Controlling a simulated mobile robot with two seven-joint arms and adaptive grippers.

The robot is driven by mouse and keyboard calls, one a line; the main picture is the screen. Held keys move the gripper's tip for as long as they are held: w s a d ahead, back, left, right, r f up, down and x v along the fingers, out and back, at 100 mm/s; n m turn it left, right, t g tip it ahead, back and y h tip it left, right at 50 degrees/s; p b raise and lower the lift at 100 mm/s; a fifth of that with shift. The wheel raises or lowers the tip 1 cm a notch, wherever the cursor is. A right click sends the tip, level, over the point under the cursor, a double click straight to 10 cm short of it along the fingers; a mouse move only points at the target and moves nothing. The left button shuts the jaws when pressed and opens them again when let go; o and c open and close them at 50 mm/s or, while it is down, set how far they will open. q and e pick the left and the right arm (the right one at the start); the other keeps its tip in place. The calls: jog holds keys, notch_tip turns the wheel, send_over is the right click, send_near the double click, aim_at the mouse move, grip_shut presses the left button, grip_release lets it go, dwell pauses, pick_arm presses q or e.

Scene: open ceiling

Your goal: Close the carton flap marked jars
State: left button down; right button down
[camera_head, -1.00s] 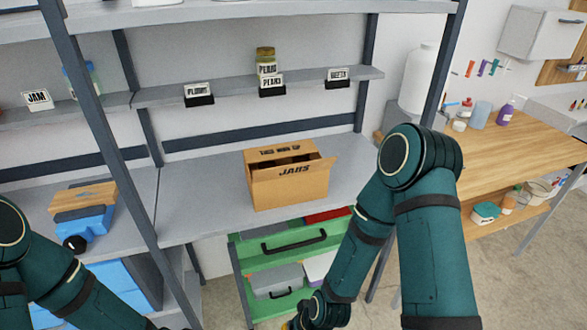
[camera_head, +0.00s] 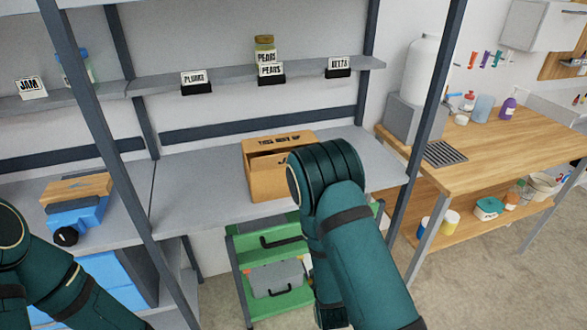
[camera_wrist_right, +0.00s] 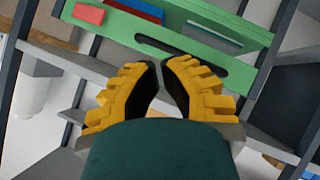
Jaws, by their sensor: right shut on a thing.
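The brown carton (camera_head: 262,182) stands on the grey shelf. Its top shows an opening, with a printed panel (camera_head: 285,142) along the back. The front lettering is mostly covered by my right arm; only its first letter shows, and the right end of the carton is hidden. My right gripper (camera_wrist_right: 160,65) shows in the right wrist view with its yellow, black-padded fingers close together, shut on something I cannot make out. In the head view the right gripper is hidden. My left gripper is out of view below the bottom edge.
A dark upright post (camera_head: 432,110) stands to the right of the carton. Labelled cards and a jar (camera_head: 265,45) line the upper shelf. Bare shelf (camera_head: 195,195) lies left of the carton.

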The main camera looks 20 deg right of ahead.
jog(key=w+a+r+n+t+y+b, duration=0.2)
jog(key=w+r+n+t, duration=0.1)
jog(key=r+n+t, duration=0.55)
jog(key=w+a+r+n+t+y+b, duration=0.25)
jog(key=r+n+t, duration=0.3)
jog(key=r, duration=0.55)
jog(key=p+x, duration=0.2)
jog(key=x, duration=1.2)
jog(key=shift+w+d+f+g+h, duration=0.35)
jog(key=shift+w+d+g+h, duration=0.1)
jog(key=shift+d, duration=0.3)
